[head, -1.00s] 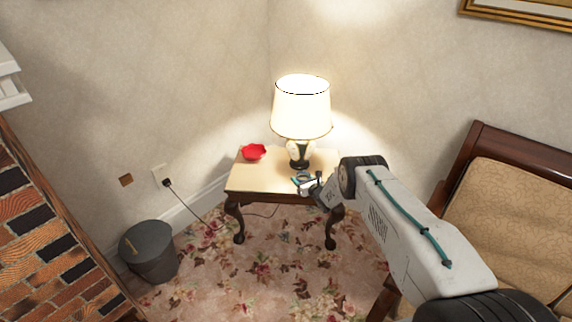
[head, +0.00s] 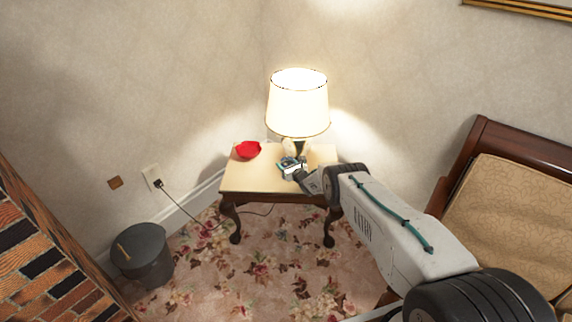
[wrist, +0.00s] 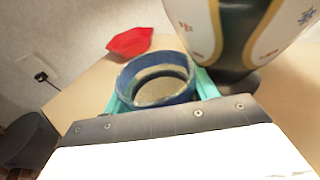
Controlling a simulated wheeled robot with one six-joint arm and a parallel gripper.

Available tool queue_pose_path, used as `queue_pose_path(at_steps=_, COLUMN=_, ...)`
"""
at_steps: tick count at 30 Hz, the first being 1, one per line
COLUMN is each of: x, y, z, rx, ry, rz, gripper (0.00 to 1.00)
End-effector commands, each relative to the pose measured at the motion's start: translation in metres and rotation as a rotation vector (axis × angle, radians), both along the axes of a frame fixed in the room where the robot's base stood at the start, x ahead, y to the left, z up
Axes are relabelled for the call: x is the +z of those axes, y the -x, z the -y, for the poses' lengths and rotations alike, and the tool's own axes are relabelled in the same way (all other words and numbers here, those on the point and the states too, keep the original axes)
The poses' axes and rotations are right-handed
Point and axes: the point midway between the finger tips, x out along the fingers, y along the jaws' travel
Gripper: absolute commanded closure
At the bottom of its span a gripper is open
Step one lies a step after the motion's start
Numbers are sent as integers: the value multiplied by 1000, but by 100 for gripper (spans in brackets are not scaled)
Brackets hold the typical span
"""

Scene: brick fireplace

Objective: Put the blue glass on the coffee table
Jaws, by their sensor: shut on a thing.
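The blue glass (wrist: 157,80) sits between the two teal fingers of my gripper (wrist: 160,92) in the wrist view. Its round open rim faces the camera. In the head view my gripper (head: 291,168) is over the small wooden side table (head: 245,180), in front of the lamp. The glass is small there and partly hidden by the gripper. I cannot tell whether the glass touches the tabletop. No coffee table is clearly seen apart from this side table.
A lit table lamp (head: 298,105) stands right behind the glass; its patterned base (wrist: 240,30) is close. A red bowl (head: 248,150) is on the table's left. A dark bin (head: 142,250) stands on the floor at left, an armchair (head: 510,215) at right.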

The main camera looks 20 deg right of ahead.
Motion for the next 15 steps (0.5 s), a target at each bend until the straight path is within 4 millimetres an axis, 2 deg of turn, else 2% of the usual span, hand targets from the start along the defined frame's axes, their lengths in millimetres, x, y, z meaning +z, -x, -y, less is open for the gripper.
queue_pose_path(at_steps=6, x=-4, y=0, z=0, rx=0, ry=0, rz=1, gripper=70)
queue_pose_path(at_steps=7, x=-3, y=0, z=0, rx=0, ry=0, rz=0, gripper=34)
queue_pose_path(at_steps=15, x=-3, y=0, z=0, rx=0, ry=0, rz=0, gripper=33)
